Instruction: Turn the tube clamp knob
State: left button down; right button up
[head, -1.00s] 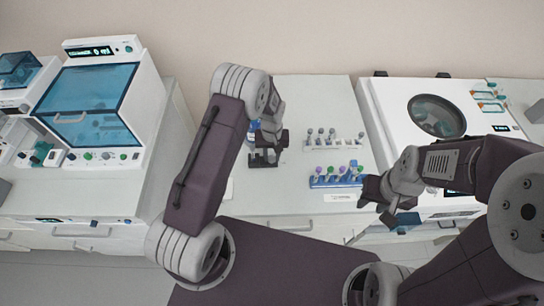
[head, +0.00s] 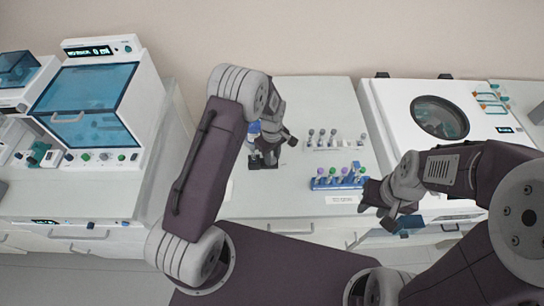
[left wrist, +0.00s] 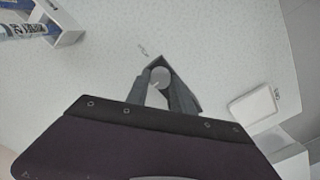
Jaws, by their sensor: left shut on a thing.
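The tube clamp stands on the middle bench and is mostly hidden by my left arm in the head view; part of its dark base (head: 257,163) shows. My left gripper (head: 270,150) is over it. In the left wrist view my left gripper (left wrist: 161,85) is shut on a round, pale grey knob (left wrist: 160,75), with a dark finger on each side. My right gripper (head: 372,204) hangs to the right, in front of the tube rack and apart from the clamp. Whether its fingers are open is too small to tell.
A blue rack (head: 338,183) with colored-cap tubes and a row of grey-capped tubes (head: 333,145) stand right of the clamp. A white cabinet with a blue window (head: 88,100) is at left. A white machine with a round lid (head: 439,117) is at right.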

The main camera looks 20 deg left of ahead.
aim_at(272, 159)
dwell(0.5)
pick_arm(q)
jog(key=c, duration=1.1)
grip_release()
notch_tip(272, 159, up, 9)
jog(key=b, duration=0.2)
